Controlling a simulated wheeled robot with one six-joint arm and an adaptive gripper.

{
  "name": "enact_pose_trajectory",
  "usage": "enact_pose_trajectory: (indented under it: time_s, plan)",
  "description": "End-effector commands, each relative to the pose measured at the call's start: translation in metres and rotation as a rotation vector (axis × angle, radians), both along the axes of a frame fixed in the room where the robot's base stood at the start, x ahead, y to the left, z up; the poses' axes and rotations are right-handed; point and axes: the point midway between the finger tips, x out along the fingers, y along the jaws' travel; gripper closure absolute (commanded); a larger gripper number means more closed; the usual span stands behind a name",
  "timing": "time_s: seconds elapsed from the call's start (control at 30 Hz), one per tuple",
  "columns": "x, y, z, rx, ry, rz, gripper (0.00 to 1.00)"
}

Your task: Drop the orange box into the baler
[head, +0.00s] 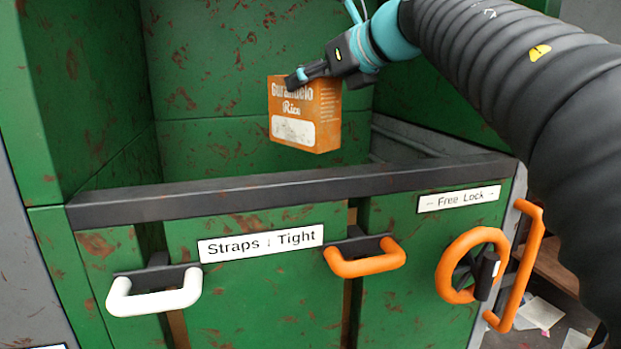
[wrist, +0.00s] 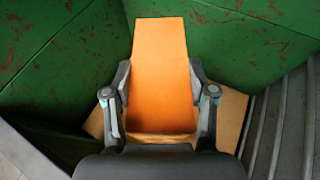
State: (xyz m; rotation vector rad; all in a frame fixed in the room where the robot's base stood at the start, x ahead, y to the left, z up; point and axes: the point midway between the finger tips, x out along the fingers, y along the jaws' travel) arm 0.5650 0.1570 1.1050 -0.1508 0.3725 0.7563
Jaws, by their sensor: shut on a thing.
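The baler (head: 225,100) is a green, rust-marked machine with an open top front. The box is held above and behind the dark front rim (head: 290,182), within the baler's opening. The baler's floor is mostly hidden in the head view.
The baler's front has a white handle (head: 155,291), an orange handle (head: 365,258), an orange wheel (head: 470,265) and a tall orange bar (head: 517,265). Signs read "Straps : Tight" (head: 261,243) and "Free Lock" (head: 459,198). Brown cardboard (wrist: 233,115) shows below the box in the wrist view.

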Motion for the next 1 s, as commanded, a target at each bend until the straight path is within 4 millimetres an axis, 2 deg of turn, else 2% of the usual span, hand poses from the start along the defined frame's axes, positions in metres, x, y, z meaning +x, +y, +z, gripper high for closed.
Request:
enact_pose_trajectory:
  time_s: [0.2, 0.23, 0.3, 0.33, 0.73, 1.0]
  plan:
    - [0.0, 0.0, 0.0, 0.0, 0.0, -0.001, 0.62]
    - [0.0, 0.0, 0.0, 0.0, 0.0, -0.001, 0.36]
    - [0.0, 0.0, 0.0, 0.0, 0.0, -0.001, 0.19]
    - [0.0, 0.0, 0.0, 0.0, 0.0, -0.001, 0.15]
    - [-0.003, -0.004, 0.002, -0.001, -0.001, -0.002, 0.15]
    - [-0.031, -0.033, 0.019, 0.0, -0.002, -0.006, 0.15]
